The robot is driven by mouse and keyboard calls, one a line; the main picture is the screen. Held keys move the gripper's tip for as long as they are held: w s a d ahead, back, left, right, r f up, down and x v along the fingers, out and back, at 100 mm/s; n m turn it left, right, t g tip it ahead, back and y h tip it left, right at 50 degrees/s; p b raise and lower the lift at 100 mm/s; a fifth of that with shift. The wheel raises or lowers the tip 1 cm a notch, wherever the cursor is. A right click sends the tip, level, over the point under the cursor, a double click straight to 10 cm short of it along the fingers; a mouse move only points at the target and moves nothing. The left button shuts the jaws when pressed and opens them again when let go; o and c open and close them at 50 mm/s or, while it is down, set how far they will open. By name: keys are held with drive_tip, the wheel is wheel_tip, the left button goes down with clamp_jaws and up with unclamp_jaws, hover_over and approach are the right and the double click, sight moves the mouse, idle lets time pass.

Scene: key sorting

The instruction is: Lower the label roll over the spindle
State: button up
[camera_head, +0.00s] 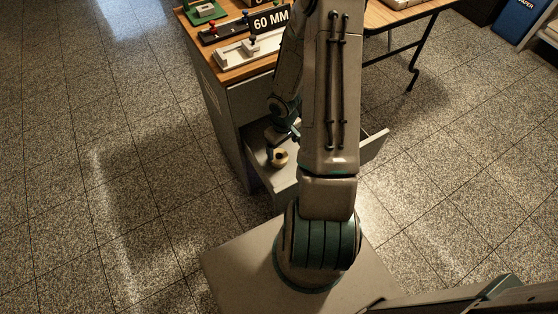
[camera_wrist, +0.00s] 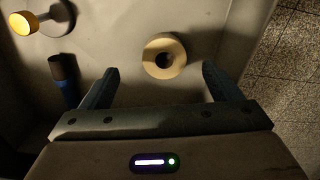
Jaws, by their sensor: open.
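The label roll (camera_wrist: 151,62), a cream ring with a dark centre hole, lies flat in the open drawer in the wrist view. It also shows in the head view (camera_head: 280,163). My gripper (camera_wrist: 160,84) is open, its two dark fingers spread wide on either side below the roll in the wrist view. Nothing is between the fingers. In the head view my arm hides most of my gripper above the drawer. I cannot tell for certain which thing is the spindle.
The drawer (camera_head: 257,140) also holds a dark cylinder with a blue end (camera_wrist: 63,70) and a yellow-ended piece (camera_wrist: 22,23) at the wrist view's upper left. The desk top carries a "60 MM" sign (camera_head: 271,20) and a pale rail fixture (camera_head: 238,56). Speckled floor surrounds the desk.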

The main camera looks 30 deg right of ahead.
sight(279, 154)
drive_tip(key=f+b, duration=0.1)
drive_tip(key=f, duration=0.1)
drive_tip(key=f+b, duration=0.1)
drive_tip(key=f, duration=0.1)
drive_tip(key=w+f+b, duration=0.1)
drive_tip(key=f, duration=0.1)
drive_tip(key=shift+a+f, duration=0.35)
drive_tip(key=shift+f, duration=0.05)
drive_tip(key=shift+r, duration=0.1)
drive_tip(key=c, duration=1)
